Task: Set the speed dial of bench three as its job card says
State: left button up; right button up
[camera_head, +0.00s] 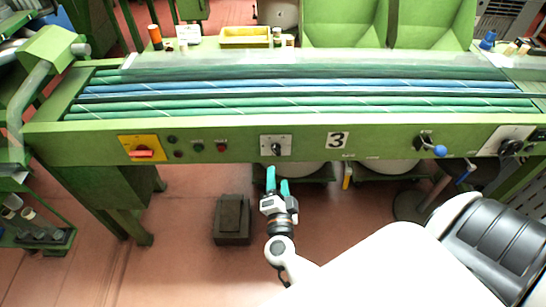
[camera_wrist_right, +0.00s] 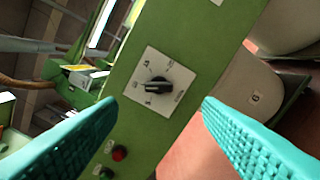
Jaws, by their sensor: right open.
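Bench three (camera_head: 240,133) is a long green machine front with a "3" plate (camera_head: 338,140). The speed dial (camera_head: 276,148) is a black knob on a white square plate, left of that plate. In the right wrist view the dial (camera_wrist_right: 155,87) lies ahead between the fingers, with a white line across its knob; its small markings are unreadable. My right gripper (camera_head: 278,182) is open and empty, just below the dial and apart from it. Its teal fingers also frame the right wrist view (camera_wrist_right: 159,104). A white card (camera_head: 188,34) stands at the back; its writing is unreadable. My left gripper is not in view.
A yellow-plated switch with a red handle (camera_head: 142,149) and small buttons (camera_head: 197,147) sit left of the dial. A blue-knobbed lever (camera_head: 439,150) and another black dial (camera_head: 509,146) are at right. A dark box (camera_head: 232,218) stands on the floor.

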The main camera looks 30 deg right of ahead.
aim_at(276, 153)
jog(key=x, duration=0.9)
jog(key=shift+w, duration=0.15)
jog(key=shift+a, duration=0.1)
jog(key=shift+c, duration=0.6)
jog(key=c, duration=0.9)
